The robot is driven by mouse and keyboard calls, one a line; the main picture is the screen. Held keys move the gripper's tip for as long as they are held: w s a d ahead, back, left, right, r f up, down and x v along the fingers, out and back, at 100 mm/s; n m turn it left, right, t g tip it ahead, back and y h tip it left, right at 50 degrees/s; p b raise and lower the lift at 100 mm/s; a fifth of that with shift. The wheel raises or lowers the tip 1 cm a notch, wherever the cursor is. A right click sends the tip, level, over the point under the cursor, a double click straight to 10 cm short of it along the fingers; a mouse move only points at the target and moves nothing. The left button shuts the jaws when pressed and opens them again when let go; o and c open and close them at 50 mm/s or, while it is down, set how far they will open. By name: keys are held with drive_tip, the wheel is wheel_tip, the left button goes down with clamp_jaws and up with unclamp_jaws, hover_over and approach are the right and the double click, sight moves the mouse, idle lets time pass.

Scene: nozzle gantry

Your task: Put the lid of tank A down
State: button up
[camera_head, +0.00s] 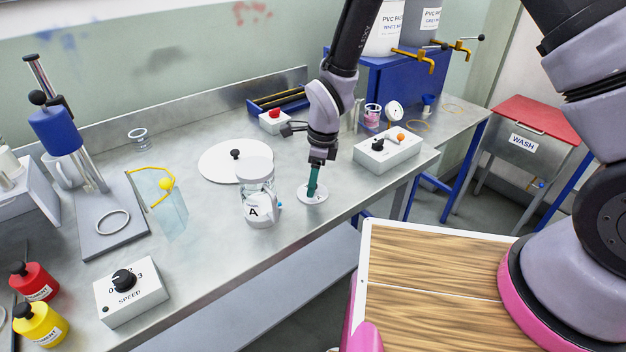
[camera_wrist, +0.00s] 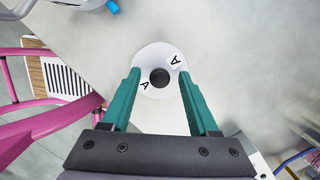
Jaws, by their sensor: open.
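The lid of tank A (camera_head: 311,194), a small white disc, lies flat on the steel bench just right of tank A (camera_head: 257,203), a clear jar marked A. In the wrist view the lid (camera_wrist: 152,55) shows two A marks and a black knob (camera_wrist: 159,77) at its middle. My gripper (camera_head: 314,188) points down over the lid. Its green fingers (camera_wrist: 159,74) are open, one on each side of the knob with gaps between. In the head view the fingers hide the knob. I cannot tell the exact height of the fingertips.
A large white disc (camera_head: 220,162) lies behind tank A. A white control box (camera_head: 388,150) stands to the right. A SPEED box (camera_head: 131,292) and red (camera_head: 36,283) and yellow (camera_head: 41,325) bottles stand at left. The bench's front edge is close to the lid.

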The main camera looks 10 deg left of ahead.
sight(320, 192)
drive_tip(key=shift+r, duration=0.1)
wheel_tip(320, 192, up, 12)
drive_tip(key=d, duration=0.2)
drive_tip(key=w+d+r+n+t+y, duration=0.1)
drive_tip(key=w+d+r+n+t, duration=0.15)
drive_tip(key=d+r, duration=0.7)
drive_tip(key=w+d+r+n+t, duration=0.1)
drive_tip(key=w+d+r+n, duration=0.2)
drive_tip(key=d+r, duration=0.6)
drive_tip(key=s+d+r+n+t, duration=0.2)
drive_tip(key=s+d+r, duration=0.3)
drive_tip(key=d, duration=0.3)
drive_tip(key=s+d+r+n+t, duration=0.2)
drive_tip(key=s+d+r+n, duration=0.3)
drive_tip(key=d, duration=0.4)
wheel_tip(320, 192, up, 2)
drive_tip(key=shift+s+r+h, duration=0.1)
drive_tip(key=shift+s+h, duration=0.3)
drive_tip(key=shift+s, duration=0.15)
drive_tip(key=shift+n, duration=0.25)
